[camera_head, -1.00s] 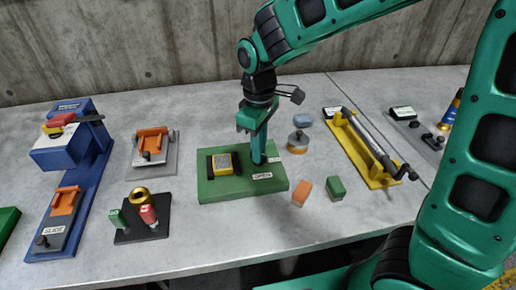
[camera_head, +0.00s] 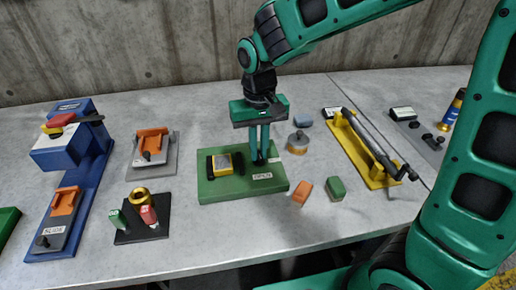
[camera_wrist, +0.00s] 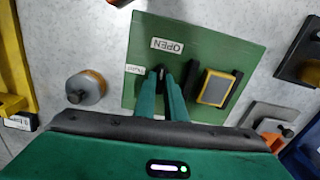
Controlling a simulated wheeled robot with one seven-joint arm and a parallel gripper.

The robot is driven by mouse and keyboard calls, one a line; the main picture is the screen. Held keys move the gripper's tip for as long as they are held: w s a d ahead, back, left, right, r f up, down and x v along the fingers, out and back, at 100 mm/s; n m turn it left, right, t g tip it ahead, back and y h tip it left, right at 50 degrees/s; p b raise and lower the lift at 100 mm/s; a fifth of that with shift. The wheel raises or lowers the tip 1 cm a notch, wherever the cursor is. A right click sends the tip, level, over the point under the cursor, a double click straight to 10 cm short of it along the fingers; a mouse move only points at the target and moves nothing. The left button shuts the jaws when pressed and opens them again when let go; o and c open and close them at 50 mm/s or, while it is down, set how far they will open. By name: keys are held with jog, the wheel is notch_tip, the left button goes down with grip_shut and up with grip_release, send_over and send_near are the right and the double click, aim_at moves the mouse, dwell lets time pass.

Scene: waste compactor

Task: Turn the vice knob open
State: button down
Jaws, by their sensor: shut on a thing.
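The vice is on a green board (camera_head: 215,190) with an "OPEN" label at its front edge. A yellow and grey block (camera_head: 222,164) sits between black jaws on the board's left part. My gripper (camera_head: 259,158) points straight down over the right part of the board. In the wrist view, my gripper (camera_wrist: 162,80) has its two green fingers close together on a small dark vice knob (camera_wrist: 160,71), which is mostly hidden between the fingertips. The "OPEN" label (camera_wrist: 167,46) lies just beyond the fingertips.
A round grey and orange part (camera_head: 298,142), an orange block (camera_head: 302,190) and a green block (camera_head: 336,188) lie right of the board. A yellow fixture (camera_head: 372,180) with a long rod stands further right. A black base (camera_head: 128,237) with green and red pieces is at front left.

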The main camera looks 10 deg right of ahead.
jog(key=shift+w+d+m, duration=0.15)
jog(key=shift+w+m, duration=0.05)
jog(key=shift+m, duration=0.4)
jog(key=c, duration=1.8)
grip_release()
jog(key=shift+s, duration=0.1)
notch_tip(320, 180, up, 11)
jog(key=shift+f, duration=0.15)
